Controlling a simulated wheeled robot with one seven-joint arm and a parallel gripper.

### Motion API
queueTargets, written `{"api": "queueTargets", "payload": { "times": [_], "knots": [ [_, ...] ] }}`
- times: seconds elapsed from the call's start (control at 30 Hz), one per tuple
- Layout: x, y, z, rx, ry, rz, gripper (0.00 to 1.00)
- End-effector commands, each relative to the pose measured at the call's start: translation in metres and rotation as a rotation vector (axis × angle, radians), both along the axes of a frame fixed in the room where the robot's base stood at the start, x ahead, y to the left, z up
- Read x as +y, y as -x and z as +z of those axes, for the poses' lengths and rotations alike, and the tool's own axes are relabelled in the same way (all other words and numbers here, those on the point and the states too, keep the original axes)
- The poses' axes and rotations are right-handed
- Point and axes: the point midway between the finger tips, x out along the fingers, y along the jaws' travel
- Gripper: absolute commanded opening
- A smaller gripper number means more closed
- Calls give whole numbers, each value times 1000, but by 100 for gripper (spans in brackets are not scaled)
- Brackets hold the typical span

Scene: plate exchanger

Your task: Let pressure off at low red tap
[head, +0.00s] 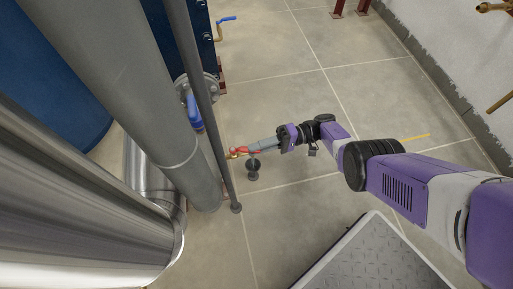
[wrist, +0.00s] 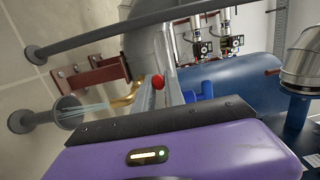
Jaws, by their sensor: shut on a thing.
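The low red tap has a red handle (head: 241,151) on a small brass body (head: 232,155), low beside the grey pipes in the head view. My gripper (head: 252,147) reaches it from the right and is shut on the red handle. In the wrist view a rounded red end of the handle (wrist: 158,82) shows between the grey fingers (wrist: 160,92); the rest is mostly hidden. The brass spout (wrist: 124,101) points at a grey drain funnel (wrist: 70,112), and pale streaks like running water run between them. The funnel (head: 253,163) stands on the floor below the gripper in the head view.
A thin grey pole (head: 200,100) and a thick grey pipe (head: 125,75) stand close left of the tap. A blue-handled valve (head: 194,111) sits above it. A shiny metal-clad pipe (head: 70,210) fills the lower left. Floor to the right is clear.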

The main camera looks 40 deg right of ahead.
Motion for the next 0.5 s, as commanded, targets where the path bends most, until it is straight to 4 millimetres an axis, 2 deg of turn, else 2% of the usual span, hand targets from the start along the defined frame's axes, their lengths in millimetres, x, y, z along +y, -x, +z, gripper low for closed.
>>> {"api": "queueTargets", "payload": {
  "times": [0.5],
  "knots": [
    [0, -3, -1, -1, 6, 32, 0]
  ]
}}
